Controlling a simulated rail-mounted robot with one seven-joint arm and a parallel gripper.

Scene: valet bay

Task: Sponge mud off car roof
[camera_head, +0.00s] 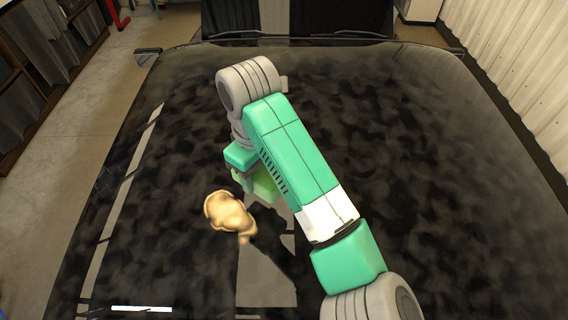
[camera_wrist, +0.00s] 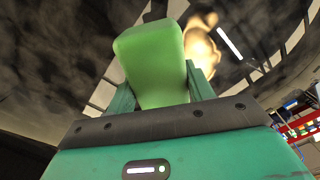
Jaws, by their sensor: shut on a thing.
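My gripper (camera_wrist: 160,98) is shut on a green sponge (camera_wrist: 152,55), which sticks out past the fingers in the wrist view. In the head view the sponge (camera_head: 262,186) is partly hidden under my wrist, low over the dark car roof (camera_head: 420,180). I cannot tell whether it touches the roof. A tan, glossy mud patch (camera_head: 228,212) lies on the roof just left of and nearer than the sponge. The mud (camera_wrist: 202,45) also shows behind the sponge, to its right, in the wrist view.
The roof is broad, with cloudy dark mottling and pale reflections. Dark shelving (camera_head: 40,55) stands at the left beyond a strip of floor. A corrugated white wall (camera_head: 520,70) runs along the right. My arm covers the roof's middle.

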